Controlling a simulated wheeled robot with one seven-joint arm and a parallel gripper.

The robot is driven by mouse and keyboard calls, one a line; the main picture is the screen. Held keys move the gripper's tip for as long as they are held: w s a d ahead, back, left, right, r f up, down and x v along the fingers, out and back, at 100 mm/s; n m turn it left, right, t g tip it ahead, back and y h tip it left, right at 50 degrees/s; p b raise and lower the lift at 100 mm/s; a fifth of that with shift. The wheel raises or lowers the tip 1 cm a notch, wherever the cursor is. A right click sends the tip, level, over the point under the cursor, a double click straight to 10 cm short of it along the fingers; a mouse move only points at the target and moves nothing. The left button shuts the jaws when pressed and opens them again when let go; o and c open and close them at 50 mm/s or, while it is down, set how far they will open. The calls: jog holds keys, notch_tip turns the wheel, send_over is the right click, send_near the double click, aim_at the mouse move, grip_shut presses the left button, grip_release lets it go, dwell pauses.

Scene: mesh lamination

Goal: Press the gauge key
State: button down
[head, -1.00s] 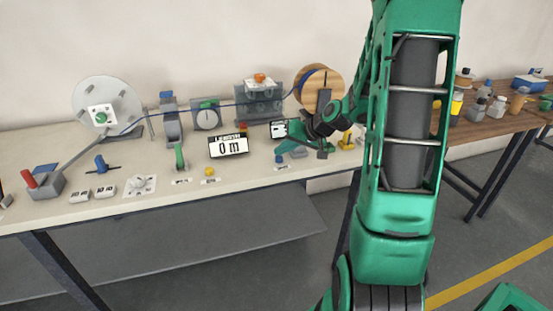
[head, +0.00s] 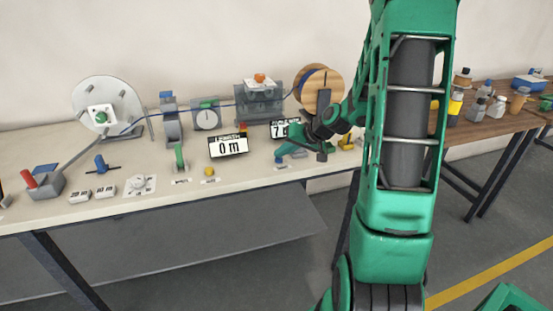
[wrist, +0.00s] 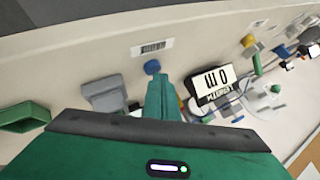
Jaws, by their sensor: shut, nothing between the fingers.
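A small blue key (wrist: 152,67), which looks like the gauge key, stands on the bench near its front edge, beside a barcode-like label (wrist: 153,47). In the head view the key (head: 279,160) is a small blue spot below my gripper. My gripper (head: 284,152) is shut and empty, its green fingers pointing down toward the key. In the wrist view the fingertips (wrist: 161,77) lie right beside the key in the picture; I cannot tell whether they touch it. A display (head: 284,129) behind my gripper shows a 7, partly hidden by my arm.
A display reading 0 m (head: 228,146) stands left of my gripper. A yellow knob (head: 209,171) and a green lever (head: 179,157) are farther left. A wooden spool (head: 318,88) stands behind. A green tray-like part (wrist: 22,116) shows in the wrist view.

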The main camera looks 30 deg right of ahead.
jog(key=shift+r, duration=0.95)
notch_tip(320, 180, up, 5)
dwell(0.6)
dwell(0.7)
jog(key=g+h, duration=0.2)
jog(key=g, duration=0.1)
send_near(282, 160)
jog(key=s+a+r, duration=0.2)
jog(key=s+a, duration=0.2)
jog(key=s, duration=0.1)
jog(key=s+a+g, duration=0.1)
jog(key=s+g, duration=0.1)
jog(key=s, duration=1)
jog(key=s+a+m+g+h, duration=0.1)
jog(key=s+g, duration=0.2)
jog(key=s, duration=1)
jog(key=shift+a+r+g, duration=0.25)
jog(key=shift+a+g, duration=0.05)
jog(key=shift+a, duration=0.05)
